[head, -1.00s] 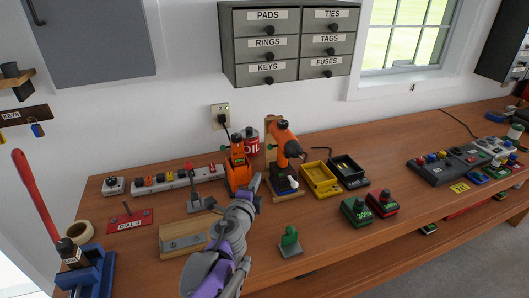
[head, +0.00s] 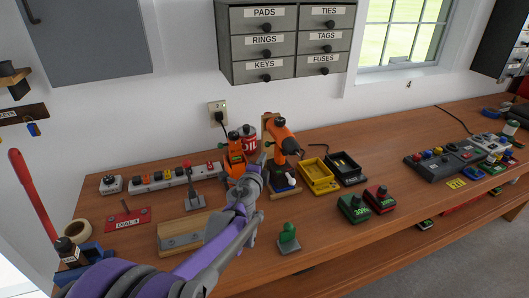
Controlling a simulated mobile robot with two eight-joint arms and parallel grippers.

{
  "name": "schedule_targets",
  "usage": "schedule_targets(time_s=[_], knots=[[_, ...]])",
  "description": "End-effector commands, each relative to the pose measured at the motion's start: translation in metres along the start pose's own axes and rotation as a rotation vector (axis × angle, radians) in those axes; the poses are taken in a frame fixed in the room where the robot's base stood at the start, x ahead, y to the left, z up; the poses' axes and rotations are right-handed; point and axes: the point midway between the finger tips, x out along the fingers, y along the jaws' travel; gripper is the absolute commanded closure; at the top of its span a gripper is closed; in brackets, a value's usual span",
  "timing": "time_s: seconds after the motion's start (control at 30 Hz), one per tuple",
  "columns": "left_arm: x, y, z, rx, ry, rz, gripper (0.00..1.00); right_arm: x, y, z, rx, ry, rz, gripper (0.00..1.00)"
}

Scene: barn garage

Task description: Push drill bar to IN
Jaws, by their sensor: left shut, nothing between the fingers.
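Two orange drills stand on the wooden bench. The left drill (head: 236,152) is upright, and its lower part is partly hidden behind my gripper. The right drill (head: 281,138) is by a wooden stand, with its handle down toward a dark base. My left gripper (head: 264,160) is shut and empty, with its tips between the two drills, close to the right drill's handle. I cannot tell whether it touches either drill. The drill bar and its IN mark are too small to make out. My right gripper is not in view.
Yellow (head: 318,176) and black (head: 346,168) trays lie to the right. A green switch block (head: 288,239) is in front, and a lever stand (head: 193,198) is to the left. The front middle of the bench is mostly clear.

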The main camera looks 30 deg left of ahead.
Motion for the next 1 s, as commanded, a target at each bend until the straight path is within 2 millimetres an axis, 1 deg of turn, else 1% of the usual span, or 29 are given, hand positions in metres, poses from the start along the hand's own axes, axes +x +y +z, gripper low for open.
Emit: schedule_targets(time_s=[0.03, 0.1, 0.23, 0.37, 0.67, 0.87, 1.0], knots=[[0.008, -0.004, 0.000, 0.002, 0.000, 0.000, 1.00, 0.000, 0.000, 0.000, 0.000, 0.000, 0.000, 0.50], [0.017, -0.006, 0.000, 0.000, 0.000, 0.000, 1.00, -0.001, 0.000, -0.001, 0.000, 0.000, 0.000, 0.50], [0.027, -0.010, 0.000, 0.001, 0.000, 0.000, 1.00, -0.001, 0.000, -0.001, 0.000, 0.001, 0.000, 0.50], [0.031, -0.011, 0.000, 0.000, 0.000, 0.000, 1.00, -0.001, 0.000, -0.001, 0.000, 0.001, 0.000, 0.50], [0.031, -0.011, -0.001, 0.000, 0.000, 0.000, 1.00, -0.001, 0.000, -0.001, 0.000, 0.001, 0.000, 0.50], [0.042, -0.014, -0.017, -0.001, 0.002, -0.001, 1.00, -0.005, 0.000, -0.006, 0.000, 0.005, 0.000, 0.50], [0.042, -0.013, -0.017, 0.001, 0.000, 0.000, 1.00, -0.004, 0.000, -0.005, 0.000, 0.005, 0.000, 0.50]])
